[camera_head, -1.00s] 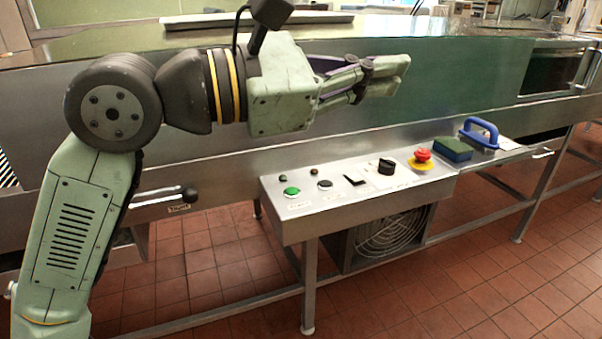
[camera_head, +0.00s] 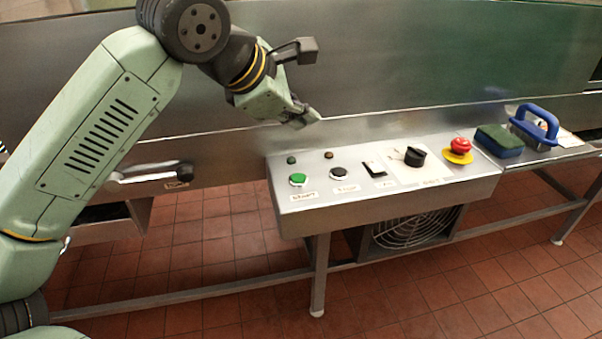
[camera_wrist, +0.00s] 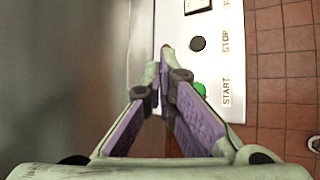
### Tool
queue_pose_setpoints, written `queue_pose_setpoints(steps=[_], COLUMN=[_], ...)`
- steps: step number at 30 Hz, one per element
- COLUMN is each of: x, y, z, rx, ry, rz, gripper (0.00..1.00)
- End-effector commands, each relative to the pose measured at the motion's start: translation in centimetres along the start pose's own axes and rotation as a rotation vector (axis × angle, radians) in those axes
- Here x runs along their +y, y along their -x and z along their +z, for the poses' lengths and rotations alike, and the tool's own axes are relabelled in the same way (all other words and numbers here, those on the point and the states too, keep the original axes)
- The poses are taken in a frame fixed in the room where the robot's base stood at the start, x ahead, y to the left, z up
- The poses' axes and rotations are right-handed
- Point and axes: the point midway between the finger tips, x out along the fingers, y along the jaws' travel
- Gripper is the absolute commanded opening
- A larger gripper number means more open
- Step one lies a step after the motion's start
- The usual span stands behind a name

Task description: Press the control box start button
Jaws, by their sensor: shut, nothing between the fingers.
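The control box (camera_head: 400,206) is a steel panel with a sloped top along the machine front. Its green start button (camera_head: 297,180) sits at the left end above a label; in the wrist view the green button (camera_wrist: 200,89) shows beside the word START, partly hidden by a finger. The black stop button (camera_head: 338,173) is right of it and also shows in the wrist view (camera_wrist: 198,44). My gripper (camera_head: 309,119) is shut and empty, above and behind the left end of the box, pointing down toward it. It appears apart from the button.
A green-and-blue sponge (camera_head: 499,141) and a blue-handled tool (camera_head: 534,124) rest beyond. A lever (camera_head: 150,175) protrudes at left. The machine wall rises behind.

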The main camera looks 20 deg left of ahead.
Motion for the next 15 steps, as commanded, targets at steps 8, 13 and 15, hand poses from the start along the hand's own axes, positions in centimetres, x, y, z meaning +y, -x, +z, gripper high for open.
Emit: queue_pose_setpoints(steps=[8,13,15], x=[-0.2,-0.8,-1.2], y=[-0.2,-1.0,-1.6], z=[-0.1,-0.7,-1.1], rx=[-0.003,-0.003,-0.003], ry=[0.000,0.000,0.000], rz=[0.000,0.000,0.000], gripper=[0.00,0.00,0.00])
